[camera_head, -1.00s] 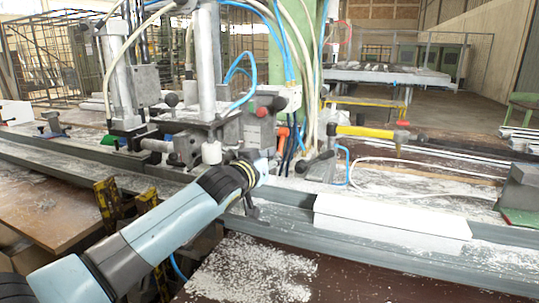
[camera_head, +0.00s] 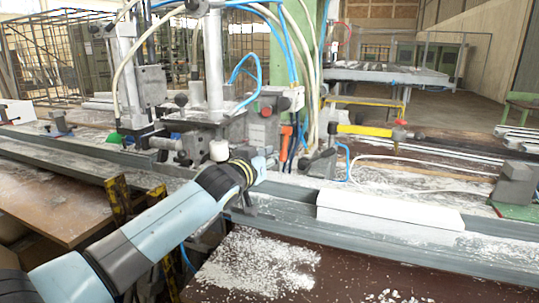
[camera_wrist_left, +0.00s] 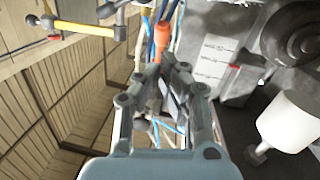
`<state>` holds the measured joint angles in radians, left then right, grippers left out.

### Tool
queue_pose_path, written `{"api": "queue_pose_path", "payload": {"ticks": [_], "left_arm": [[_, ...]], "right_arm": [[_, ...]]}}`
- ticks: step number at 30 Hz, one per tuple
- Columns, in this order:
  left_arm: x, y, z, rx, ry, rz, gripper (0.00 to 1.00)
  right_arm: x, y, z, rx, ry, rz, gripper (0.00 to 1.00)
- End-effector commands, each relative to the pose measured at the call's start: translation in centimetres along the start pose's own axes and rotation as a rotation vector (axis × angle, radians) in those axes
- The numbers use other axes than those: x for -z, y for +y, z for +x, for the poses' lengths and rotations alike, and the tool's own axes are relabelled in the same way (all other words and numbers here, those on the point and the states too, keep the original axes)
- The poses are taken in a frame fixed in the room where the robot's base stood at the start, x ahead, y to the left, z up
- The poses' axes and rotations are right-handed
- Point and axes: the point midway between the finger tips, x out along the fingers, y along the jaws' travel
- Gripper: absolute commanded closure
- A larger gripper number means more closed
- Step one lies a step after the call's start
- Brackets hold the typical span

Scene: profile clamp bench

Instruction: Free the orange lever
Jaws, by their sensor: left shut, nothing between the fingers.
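In the left wrist view the orange lever (camera_wrist_left: 162,36) shows straight beyond the fingertips of my left gripper (camera_wrist_left: 166,76). The fingers are close together with nothing held between them; I cannot tell whether they touch the lever. In the head view my left arm reaches in from the left, and the wrist hides most of the gripper (camera_head: 259,168). My right gripper is in neither view.
The grey clamp block (camera_wrist_left: 215,58) and a white cylinder (camera_wrist_left: 288,122) stand close to the right of the fingers. A yellow-handled hammer (camera_head: 365,131) lies to the lever's right. A white block (camera_head: 390,212) rests on the long rail. Hoses crowd the lever.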

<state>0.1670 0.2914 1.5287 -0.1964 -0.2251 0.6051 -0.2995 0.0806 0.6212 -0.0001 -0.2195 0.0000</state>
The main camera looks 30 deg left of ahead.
Motion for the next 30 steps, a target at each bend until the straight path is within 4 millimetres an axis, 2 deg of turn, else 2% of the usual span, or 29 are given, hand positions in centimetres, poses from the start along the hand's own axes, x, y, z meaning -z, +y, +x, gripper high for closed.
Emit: {"api": "queue_pose_path", "payload": {"ticks": [3,6,12,15,21,30], "left_arm": [[-1.2,-0.1,-1.7,-0.001,-0.003,0.003,1.0],[-1.9,-0.3,-3.1,0.0,-0.003,0.003,1.0],[-3.3,-0.4,-6.4,-0.001,-0.003,0.003,1.0],[-3.8,-0.5,-7.8,-0.001,-0.003,0.003,1.0],[-4.0,-0.5,-9.1,0.0,0.0,0.002,1.0],[-4.0,-0.5,-9.2,0.0,0.0,0.001,1.0]], "right_arm": [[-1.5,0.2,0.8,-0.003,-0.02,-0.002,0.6],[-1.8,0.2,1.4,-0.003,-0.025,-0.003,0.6],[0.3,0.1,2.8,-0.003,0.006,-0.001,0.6],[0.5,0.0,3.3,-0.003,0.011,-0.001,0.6],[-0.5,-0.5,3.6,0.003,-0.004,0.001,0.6],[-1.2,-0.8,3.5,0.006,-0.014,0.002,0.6]]}}
